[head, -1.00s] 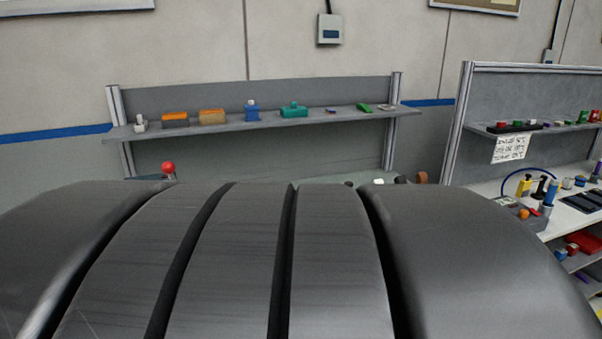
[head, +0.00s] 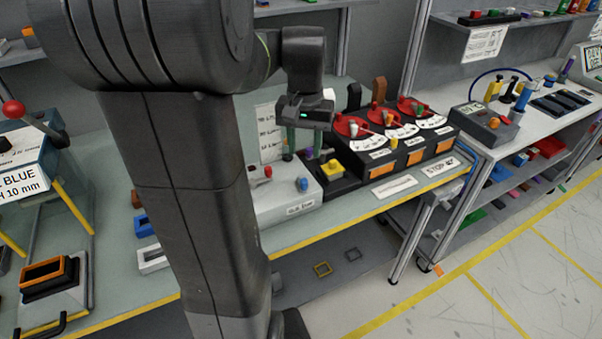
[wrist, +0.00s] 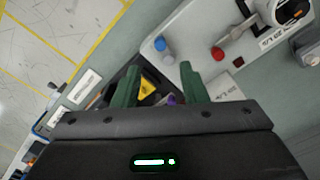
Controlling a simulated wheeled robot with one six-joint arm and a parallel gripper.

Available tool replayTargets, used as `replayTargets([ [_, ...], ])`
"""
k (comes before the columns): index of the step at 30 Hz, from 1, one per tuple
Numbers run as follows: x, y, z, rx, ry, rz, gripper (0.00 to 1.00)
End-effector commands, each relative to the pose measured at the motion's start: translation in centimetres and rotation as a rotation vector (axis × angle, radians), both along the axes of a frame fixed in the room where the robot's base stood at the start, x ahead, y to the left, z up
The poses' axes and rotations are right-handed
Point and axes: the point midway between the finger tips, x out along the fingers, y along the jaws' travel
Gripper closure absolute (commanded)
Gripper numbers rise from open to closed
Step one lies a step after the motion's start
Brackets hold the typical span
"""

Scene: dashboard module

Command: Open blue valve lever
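I cannot single out a blue valve lever for certain. A blue knob (head: 302,184) stands on a white box (head: 284,203) in the head view, near a red-tipped part (head: 268,172). The blue knob also shows in the wrist view (wrist: 160,46), beyond my fingertips and apart from them, with a red knob (wrist: 217,54) to its right. My gripper (wrist: 158,80) has its two green fingers spread with no object held. In the head view my gripper (head: 299,138) hangs above the bench, behind the white box; its fingertips are partly hard to see.
A black panel with red dials (head: 385,122) stands right of my gripper. A purple-and-yellow switch box (head: 333,176) is close below it. At left is a blue-sided box (head: 42,150) with a red-ball lever (head: 14,110).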

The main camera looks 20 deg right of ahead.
Motion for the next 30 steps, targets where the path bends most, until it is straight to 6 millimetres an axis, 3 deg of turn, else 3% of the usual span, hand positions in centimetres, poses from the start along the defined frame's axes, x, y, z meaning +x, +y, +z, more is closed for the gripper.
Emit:
replayTargets([
  [6,-0.1,0.1,-4.9,0.003,0.006,0.001,0.61],
  [13,0.0,0.1,-8.6,0.002,0.003,0.002,0.61],
  [18,0.0,0.1,-9.7,0.001,0.002,0.002,0.61],
  [27,0.0,0.0,-9.9,0.0,0.0,0.002,0.61],
  [30,0.0,0.0,-9.9,0.0,0.0,0.002,0.81],
])
